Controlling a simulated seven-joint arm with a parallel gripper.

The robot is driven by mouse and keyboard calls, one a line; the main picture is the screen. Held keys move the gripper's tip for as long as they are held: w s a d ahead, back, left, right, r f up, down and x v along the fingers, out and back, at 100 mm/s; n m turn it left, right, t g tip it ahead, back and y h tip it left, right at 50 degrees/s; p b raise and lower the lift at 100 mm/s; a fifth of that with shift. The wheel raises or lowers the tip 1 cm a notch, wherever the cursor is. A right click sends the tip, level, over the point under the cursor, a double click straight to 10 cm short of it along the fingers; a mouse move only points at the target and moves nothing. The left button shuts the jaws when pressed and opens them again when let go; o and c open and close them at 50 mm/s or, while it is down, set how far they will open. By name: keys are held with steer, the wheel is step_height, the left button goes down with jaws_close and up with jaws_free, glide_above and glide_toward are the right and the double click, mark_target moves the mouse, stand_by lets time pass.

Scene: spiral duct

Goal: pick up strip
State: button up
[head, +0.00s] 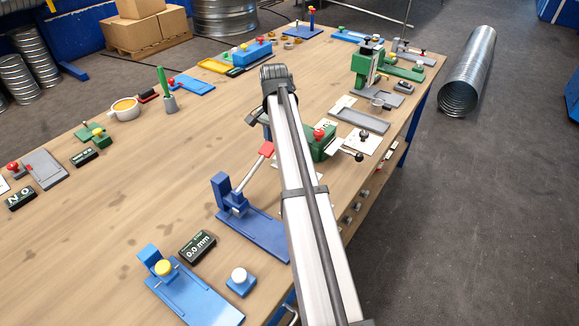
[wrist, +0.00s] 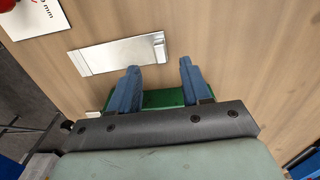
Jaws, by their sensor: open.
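A flat, shiny metal strip (wrist: 120,53) lies on the wooden table in the wrist view, ahead of my fingers and mostly to their left. My gripper (wrist: 159,67) is open, with its two blue fingers apart and nothing held between them. A green block (wrist: 165,98) shows below and between the fingers. The strip's right end lies just beyond the gap between the fingertips. In the head view my arm hides most of the gripper, and I cannot make out the strip for sure.
A green device (head: 322,145) with a red knob stands right of my arm. A blue lever stand (head: 262,232) is close on the left. A grey tray (head: 360,121) lies further back right. Bare wood (head: 130,200) is free at left.

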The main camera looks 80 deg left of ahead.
steer(key=shift+f, duration=2.85)
jaws_close()
